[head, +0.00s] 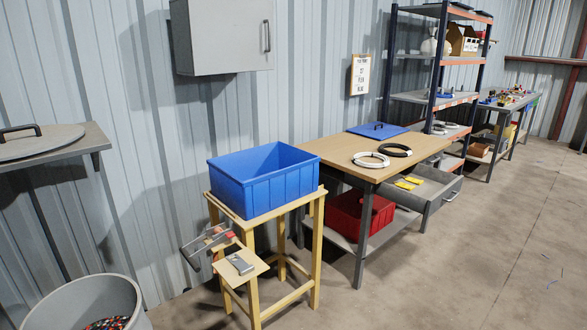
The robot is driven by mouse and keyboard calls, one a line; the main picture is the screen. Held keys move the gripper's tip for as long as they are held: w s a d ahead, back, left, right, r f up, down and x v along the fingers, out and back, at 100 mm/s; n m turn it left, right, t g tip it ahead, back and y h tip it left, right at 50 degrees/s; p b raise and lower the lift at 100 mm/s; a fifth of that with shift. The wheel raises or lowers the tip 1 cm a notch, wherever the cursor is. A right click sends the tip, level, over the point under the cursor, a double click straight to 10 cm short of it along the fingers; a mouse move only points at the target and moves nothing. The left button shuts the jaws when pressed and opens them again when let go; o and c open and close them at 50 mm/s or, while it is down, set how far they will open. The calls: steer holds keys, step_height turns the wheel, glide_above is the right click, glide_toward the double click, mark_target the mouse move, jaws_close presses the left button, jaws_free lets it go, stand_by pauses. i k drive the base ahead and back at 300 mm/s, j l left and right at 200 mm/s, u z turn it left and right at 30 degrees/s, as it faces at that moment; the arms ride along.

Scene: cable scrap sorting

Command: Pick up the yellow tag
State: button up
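Yellow pieces (405,184) lie in the open grey drawer (430,203) under the wooden-topped workbench (335,151). They are small and flat, and I cannot tell at this size which of them is the yellow tag. My gripper is not in view.
A blue bin (264,180) stands on a wooden stand left of the bench. A white cable coil (371,160), a black coil (395,150) and a blue lid (378,131) lie on the bench. A red bin (352,214) sits below. The floor at right is mostly clear.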

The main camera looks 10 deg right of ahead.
mark_target(405, 186)
steer(key=i+l+z, duration=0.1)
steer(key=i+z, duration=0.75)
steer(key=z, duration=0.15)
steer(key=i+l+z, duration=0.1)
steer(key=i+z, duration=0.2)
steer(key=i, duration=0.25)
steer(key=i+z, duration=0.25)
steer(key=i, duration=0.3)
steer(key=i+l+u, duration=0.2)
steer(key=i+u, duration=0.15)
steer(key=i, duration=0.15)
steer(key=i+l+u, duration=0.35)
steer(key=i, duration=0.15)
steer(key=i+l+u, duration=0.35)
steer(key=i+l, duration=0.05)
steer(key=i, duration=0.05)
